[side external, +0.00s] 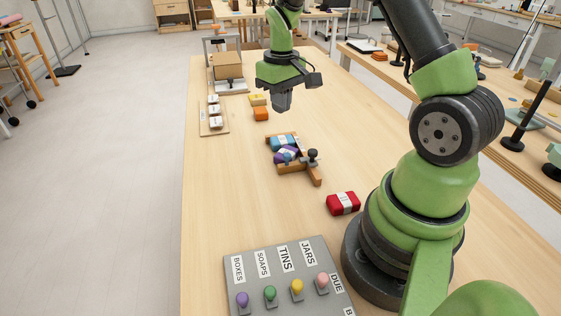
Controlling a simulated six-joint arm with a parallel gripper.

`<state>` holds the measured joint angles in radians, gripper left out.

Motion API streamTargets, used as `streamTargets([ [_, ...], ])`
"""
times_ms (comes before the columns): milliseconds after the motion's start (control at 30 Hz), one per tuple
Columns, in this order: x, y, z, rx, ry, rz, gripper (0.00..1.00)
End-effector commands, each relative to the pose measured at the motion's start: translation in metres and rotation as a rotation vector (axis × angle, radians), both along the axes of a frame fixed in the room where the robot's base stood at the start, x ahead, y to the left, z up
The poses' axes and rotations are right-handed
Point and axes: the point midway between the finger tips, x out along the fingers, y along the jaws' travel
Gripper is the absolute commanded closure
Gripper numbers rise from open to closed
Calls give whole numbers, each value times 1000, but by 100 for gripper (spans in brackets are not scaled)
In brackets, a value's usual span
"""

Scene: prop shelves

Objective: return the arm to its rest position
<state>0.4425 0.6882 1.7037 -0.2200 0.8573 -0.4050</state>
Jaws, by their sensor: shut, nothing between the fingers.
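My gripper (281,104) hangs over the far part of the wooden table (225,200), pointing down. Its fingers are shut with nothing between them. It is above and just right of an orange block (261,114) and a yellow block (258,100), apart from the table top. My green and black arm reaches from its base at the right, with its upper links running out of the top of the picture.
A wooden holder (300,167) with blue and purple packets stands mid-table. A red packet (343,203) lies near my base. A grey labelled panel (285,262) with coloured knobs is at the front. White-topped items (214,110) line the left edge. The left-centre table is clear.

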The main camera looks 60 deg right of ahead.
Motion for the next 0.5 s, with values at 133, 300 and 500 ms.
streamTargets([
  [133, -2, 24, 43, -11, -79, -10, 100],
  [300, -23, 68, 103, -6, -210, -31, 100],
  [500, -68, 116, 152, 39, -363, -55, 100],
])
